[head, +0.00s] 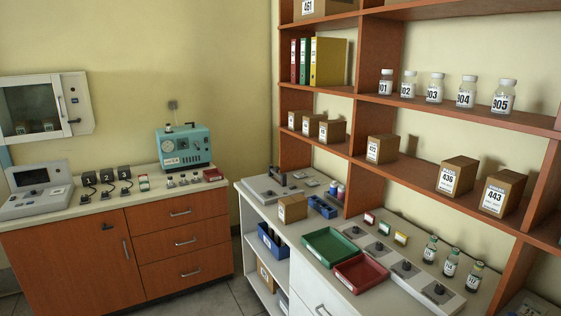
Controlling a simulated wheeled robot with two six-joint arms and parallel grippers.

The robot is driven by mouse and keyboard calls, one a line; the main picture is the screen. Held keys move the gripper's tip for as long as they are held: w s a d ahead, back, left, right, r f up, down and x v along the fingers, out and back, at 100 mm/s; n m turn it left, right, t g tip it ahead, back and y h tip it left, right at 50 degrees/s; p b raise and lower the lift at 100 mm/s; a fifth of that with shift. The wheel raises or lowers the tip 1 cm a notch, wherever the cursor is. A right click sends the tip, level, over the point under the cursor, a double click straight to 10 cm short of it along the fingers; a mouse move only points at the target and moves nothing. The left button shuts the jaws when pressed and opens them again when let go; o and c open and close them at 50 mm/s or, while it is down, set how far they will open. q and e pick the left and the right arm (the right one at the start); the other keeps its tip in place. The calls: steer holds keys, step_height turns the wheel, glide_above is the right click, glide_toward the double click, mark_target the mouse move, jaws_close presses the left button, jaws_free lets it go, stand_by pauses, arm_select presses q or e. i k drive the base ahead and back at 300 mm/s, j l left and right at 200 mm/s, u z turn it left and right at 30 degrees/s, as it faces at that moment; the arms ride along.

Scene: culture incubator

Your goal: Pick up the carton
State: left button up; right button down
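Several brown cartons with white labels are in the head view, and I cannot tell which one the task means. One carton (292,209) stands on the white counter near its left edge. Carton 443 (503,193) and carton 436 (457,177) stand on the middle wooden shelf at the right. A smaller carton (381,149) stands left of them, and several more small cartons (331,131) stand further left. Carton 461 (312,8) is on the top shelf, partly cut off. Neither of my grippers is in view.
The white counter (330,279) holds a green tray (330,247), a red tray (361,273), blue bins (322,207) and several vials (450,264). Bottles (435,88) stand on the shelf above. A wooden cabinet (75,262) with a teal device (184,147) is at the left. Grey floor shows between.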

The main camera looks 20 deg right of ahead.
mark_target(383, 148)
steer(key=i, duration=1.75)
steer(key=i+z, duration=0.25)
steer(key=i, duration=0.2)
steer(key=z, duration=1.8)
